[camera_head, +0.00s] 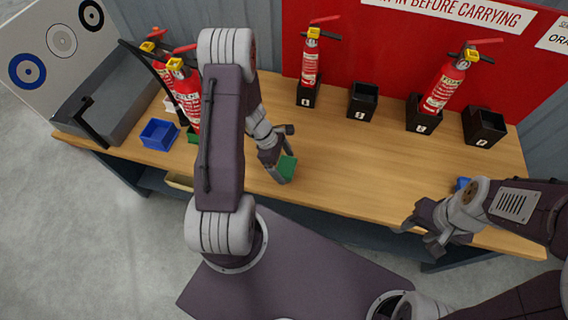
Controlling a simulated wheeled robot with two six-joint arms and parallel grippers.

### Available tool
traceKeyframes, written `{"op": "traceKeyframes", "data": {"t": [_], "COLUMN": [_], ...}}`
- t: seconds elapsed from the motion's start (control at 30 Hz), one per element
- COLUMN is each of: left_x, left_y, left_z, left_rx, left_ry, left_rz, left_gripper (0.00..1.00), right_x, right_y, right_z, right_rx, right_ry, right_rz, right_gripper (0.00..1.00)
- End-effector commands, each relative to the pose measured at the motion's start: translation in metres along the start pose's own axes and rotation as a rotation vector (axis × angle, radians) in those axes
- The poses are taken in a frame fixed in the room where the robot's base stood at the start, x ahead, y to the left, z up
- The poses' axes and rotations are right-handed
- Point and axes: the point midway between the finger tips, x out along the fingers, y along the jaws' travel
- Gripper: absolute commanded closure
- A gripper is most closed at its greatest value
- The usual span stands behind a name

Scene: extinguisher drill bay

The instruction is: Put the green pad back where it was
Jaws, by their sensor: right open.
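A green pad (288,167) shows at my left gripper (281,165), over the middle left part of the wooden table. The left gripper appears shut on the pad; its fingers hide part of it, and I cannot tell whether the pad touches the table. Another green piece (192,136) shows beside the left red extinguisher, partly hidden by my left arm. My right gripper (428,224) is open and empty at the table's front edge, on the right.
Red extinguishers stand in black holders at the back middle (310,60) and right (446,85). Two black holders are empty (362,100), (484,126). A blue tray (159,134) and a grey bin (115,95) are at left. The table (365,165) is clear in the middle.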

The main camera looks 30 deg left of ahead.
Motion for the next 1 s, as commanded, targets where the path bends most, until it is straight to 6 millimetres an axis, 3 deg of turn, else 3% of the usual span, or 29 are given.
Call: {"op": "traceKeyframes", "data": {"t": [0.27, 0.37, 0.7, 0.83, 1.0], "left_x": [-0.005, -0.02, -0.104, -0.119, -0.124], "left_y": [0.0, 0.001, 0.001, 0.001, 0.0], "left_z": [0.002, 0.003, 0.002, 0.002, 0.002], "left_rx": [0.0, 0.001, 0.0, 0.0, 0.003], "left_ry": [0.0, 0.0, 0.001, 0.001, 0.001], "left_rz": [0.0, 0.003, 0.004, 0.002, -0.001], "left_gripper": [0.0, 0.0, 0.0, 0.0, 0.0], "right_x": [-0.005, -0.011, -0.031, -0.033, -0.033], "right_y": [0.0, 0.0, -0.001, -0.001, -0.001], "right_z": [-0.001, -0.001, -0.003, -0.004, -0.003], "right_rx": [0.0, 0.0, 0.0, 0.0, 0.0], "right_ry": [0.0, 0.0, 0.0, 0.0, 0.0], "right_rz": [0.0, 0.0, 0.0, 0.0, 0.0], "right_gripper": [0.56, 0.56, 0.56, 0.56, 0.56]}}
